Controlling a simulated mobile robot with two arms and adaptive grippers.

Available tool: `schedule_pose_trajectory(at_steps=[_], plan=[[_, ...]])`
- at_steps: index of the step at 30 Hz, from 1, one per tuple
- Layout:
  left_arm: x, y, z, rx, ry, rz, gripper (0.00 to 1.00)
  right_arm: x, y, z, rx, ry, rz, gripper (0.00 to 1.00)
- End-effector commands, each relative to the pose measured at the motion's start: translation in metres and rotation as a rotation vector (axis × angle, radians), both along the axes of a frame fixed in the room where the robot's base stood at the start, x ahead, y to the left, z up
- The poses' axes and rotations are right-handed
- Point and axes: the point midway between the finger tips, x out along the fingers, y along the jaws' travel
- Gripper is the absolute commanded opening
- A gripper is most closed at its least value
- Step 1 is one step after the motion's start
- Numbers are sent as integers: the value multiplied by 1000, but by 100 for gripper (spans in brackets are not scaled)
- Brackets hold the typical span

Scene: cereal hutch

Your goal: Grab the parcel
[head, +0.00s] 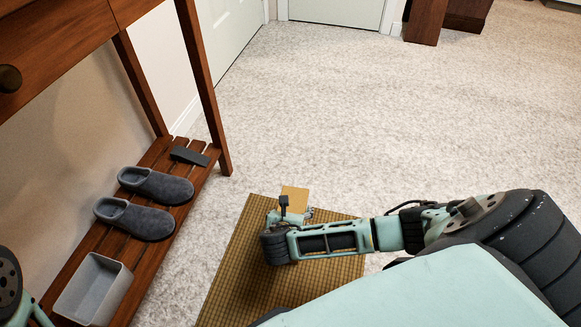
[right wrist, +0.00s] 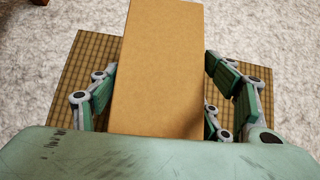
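The parcel is a plain tan cardboard box. In the head view the parcel (head: 296,194) shows just beyond my right gripper (head: 290,214), over the brown woven mat (head: 240,262). In the right wrist view the parcel (right wrist: 158,70) fills the middle, between the fingers of my right gripper (right wrist: 160,85). The fingers are spread wide, one on each side of the box. Their tips are close to its sides, and I cannot tell whether they touch. The parcel's lower end is hidden behind my wrist. Only a bit of my left arm shows at the lower left, without its gripper.
A wooden hutch (head: 208,90) stands on the left. Its low slatted shelf (head: 128,242) holds two grey slippers (head: 135,217), a dark flat item (head: 189,156) and a grey bin (head: 92,290). Pale carpet (head: 400,120) is clear ahead and right, up to the doors.

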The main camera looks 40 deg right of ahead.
Motion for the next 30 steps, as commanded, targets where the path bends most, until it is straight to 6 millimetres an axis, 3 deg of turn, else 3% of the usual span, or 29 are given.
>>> schedule_pose_trajectory(at_steps=[21,30], plan=[[0,0,0,0,0,-1,40,0,0,0,-1,0,-1,4],[0,0,1,0,0,0,40,1,-1,2,-2,-2,-1,3]])
